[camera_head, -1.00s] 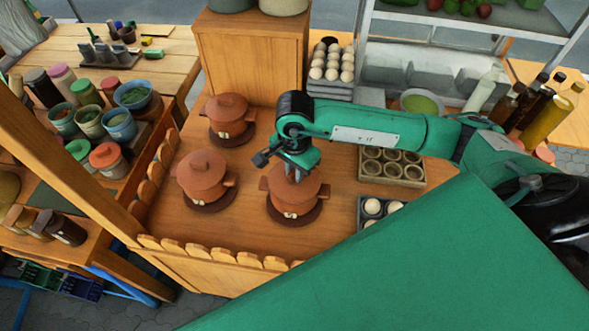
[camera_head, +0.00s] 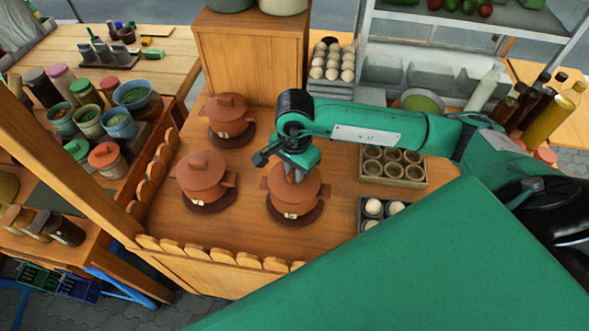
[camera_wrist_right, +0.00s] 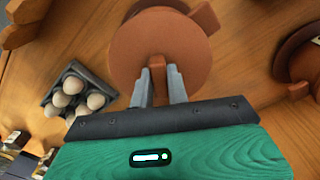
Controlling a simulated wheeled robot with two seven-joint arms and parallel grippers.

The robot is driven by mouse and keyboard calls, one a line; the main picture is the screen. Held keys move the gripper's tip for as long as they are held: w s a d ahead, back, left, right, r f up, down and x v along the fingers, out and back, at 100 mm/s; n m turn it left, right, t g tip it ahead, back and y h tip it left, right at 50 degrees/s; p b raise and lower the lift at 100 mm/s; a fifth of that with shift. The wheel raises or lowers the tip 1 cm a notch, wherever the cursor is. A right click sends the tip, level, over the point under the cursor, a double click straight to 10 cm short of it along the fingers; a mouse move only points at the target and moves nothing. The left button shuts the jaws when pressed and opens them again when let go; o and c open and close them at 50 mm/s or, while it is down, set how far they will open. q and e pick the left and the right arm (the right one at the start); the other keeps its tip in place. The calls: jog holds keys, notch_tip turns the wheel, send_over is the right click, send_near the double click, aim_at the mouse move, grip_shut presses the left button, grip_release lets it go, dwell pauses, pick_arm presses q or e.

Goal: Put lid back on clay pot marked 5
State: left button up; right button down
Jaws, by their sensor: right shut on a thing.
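Three clay pots stand on the wooden counter: one at the back (camera_head: 228,118), one at the left (camera_head: 203,182) and one at the front right (camera_head: 292,205). Each has a small pale label, too small to read. My right gripper (camera_head: 295,175) is over the front right pot, pointing down. In the right wrist view its fingers (camera_wrist_right: 158,88) are shut on the knob of the brown lid (camera_wrist_right: 150,50). The lid is on or just above the pot; I cannot tell whether it touches the rim. My left gripper is not in view.
An egg carton (camera_head: 331,62) stands at the back, a tray of small cups (camera_head: 392,166) at the right, and an egg tray (camera_head: 372,213) in front of it. A low scalloped fence edges the counter. The counter between the left pot and the front edge is clear.

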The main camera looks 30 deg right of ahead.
jog(key=b, duration=0.3)
jog(key=shift+f, duration=0.2)
dwell(2.2)
dwell(0.4)
jog(key=c, duration=0.8)
grip_release()
jog(key=shift+r+p, duration=1.2)
jog(key=shift+r, duration=2.35)
grip_shut()
